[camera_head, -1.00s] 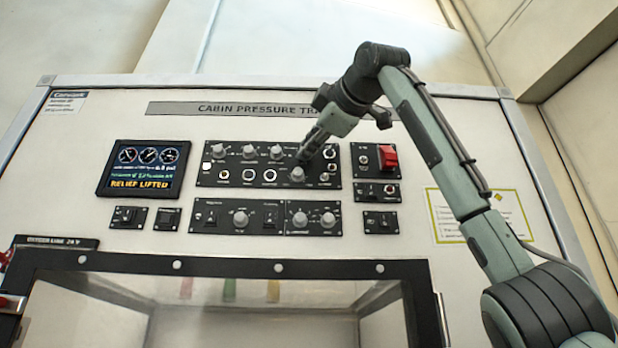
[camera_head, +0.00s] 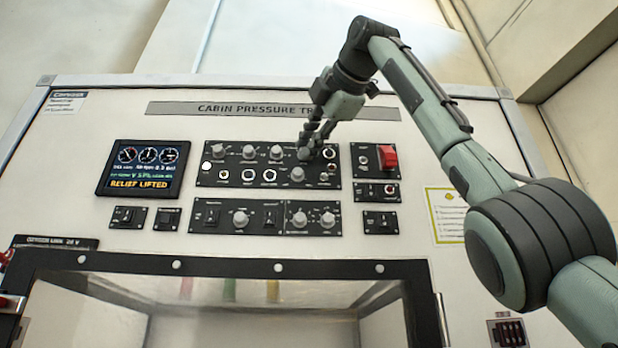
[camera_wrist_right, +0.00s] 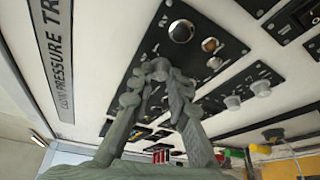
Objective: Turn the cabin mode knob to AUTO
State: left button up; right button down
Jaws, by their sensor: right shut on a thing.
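The black upper control panel (camera_head: 235,178) carries a top row of grey knobs, with a larger grey knob (camera_head: 297,174) below its right part. My right gripper (camera_head: 306,151) is at the right part of that top row. Its fingers are closed around a small grey knob, mostly hidden by the fingertips. In the right wrist view the fingertips (camera_wrist_right: 160,72) meet around this knob, against the panel. The knob labels are too small to read, so I cannot tell which one is the cabin mode knob or where it points. My left gripper is out of view.
A display (camera_head: 143,169) at left reads "RELIEF LIFTED". A red guarded switch (camera_head: 388,156) sits close to the right of the gripper. Lower panels with knobs (camera_head: 240,218) and switches lie below. A black-framed window (camera_head: 210,265) fills the bottom.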

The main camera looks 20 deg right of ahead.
jog(key=shift+f, duration=0.1)
jog(key=c, duration=1.4)
grip_release()
jog(key=shift+c, duration=0.2)
jog(key=s+d+r, duration=0.1)
jog(key=s+r, duration=0.1)
jog(key=s, duration=1)
